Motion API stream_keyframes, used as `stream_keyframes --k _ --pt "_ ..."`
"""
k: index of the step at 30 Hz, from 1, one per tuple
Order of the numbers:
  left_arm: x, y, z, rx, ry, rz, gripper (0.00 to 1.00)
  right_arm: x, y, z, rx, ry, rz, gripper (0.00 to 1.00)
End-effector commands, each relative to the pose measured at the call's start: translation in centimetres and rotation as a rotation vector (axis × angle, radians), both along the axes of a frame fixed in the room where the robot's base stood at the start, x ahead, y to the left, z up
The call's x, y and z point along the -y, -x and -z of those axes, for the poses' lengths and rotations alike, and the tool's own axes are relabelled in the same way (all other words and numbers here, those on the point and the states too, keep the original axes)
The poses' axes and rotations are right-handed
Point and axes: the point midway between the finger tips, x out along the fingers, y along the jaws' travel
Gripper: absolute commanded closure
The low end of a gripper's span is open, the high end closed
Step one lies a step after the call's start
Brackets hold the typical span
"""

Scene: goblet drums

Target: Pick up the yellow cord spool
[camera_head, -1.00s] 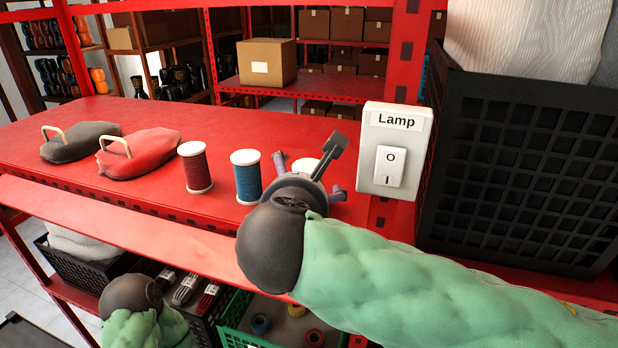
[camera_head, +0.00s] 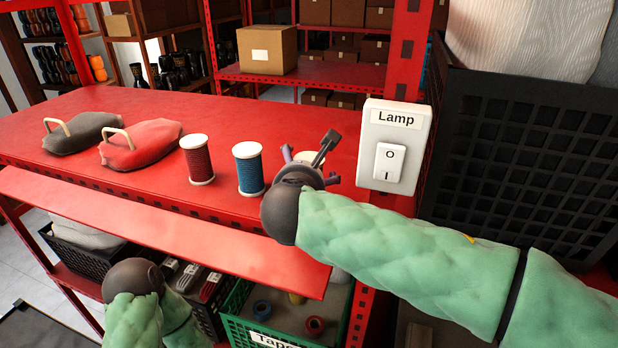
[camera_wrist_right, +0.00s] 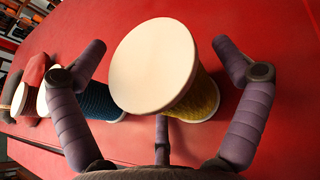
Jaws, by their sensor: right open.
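The yellow cord spool (camera_wrist_right: 200,100) stands on the red shelf in the right wrist view, its pale round top facing the camera and yellow cord showing at its lower right. In the head view only a bit of its pale top (camera_head: 312,156) shows behind my right gripper (camera_head: 310,167). My right gripper is open, its purple fingers (camera_wrist_right: 160,50) spread on either side of the spool, with gaps visible. A third finger shows below the spool. My left arm's dark wrist is at the lower left of the head view; its gripper fingers are hidden.
A blue spool (camera_head: 249,168) stands just left of the yellow one, then a dark red spool (camera_head: 197,159) and two bags with handles. A lamp switch (camera_head: 394,146) and black crate (camera_head: 530,170) stand to the right. A green crate (camera_head: 283,327) sits below.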

Motion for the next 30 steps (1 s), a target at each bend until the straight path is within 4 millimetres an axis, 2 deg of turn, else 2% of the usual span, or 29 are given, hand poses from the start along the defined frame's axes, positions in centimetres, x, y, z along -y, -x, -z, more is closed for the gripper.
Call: stream_keyframes --k 4,9,11,23,26,30 --pt "0.0 0.0 0.0 0.000 0.000 0.000 0.00 0.0 0.0 0.0 0.000 0.000 0.000 0.02" --pt "0.0 0.0 0.0 -0.001 0.000 0.000 0.00 0.0 0.0 0.0 0.000 0.000 0.000 0.50" --pt "0.0 0.0 0.0 -0.001 0.000 0.000 0.00 0.0 0.0 0.0 -0.001 0.000 0.000 0.64" --pt "0.0 0.0 0.1 0.000 0.000 0.000 0.00 0.0 0.0 -0.2 -0.002 0.000 0.001 0.64" --pt "0.0 0.0 0.1 0.000 0.000 0.000 0.00 0.0 0.0 -0.8 -0.001 -0.001 0.001 0.64" --pt "0.0 0.0 0.3 0.000 0.000 0.000 0.00 0.0 0.0 -2.5 0.001 -0.003 0.001 0.64"
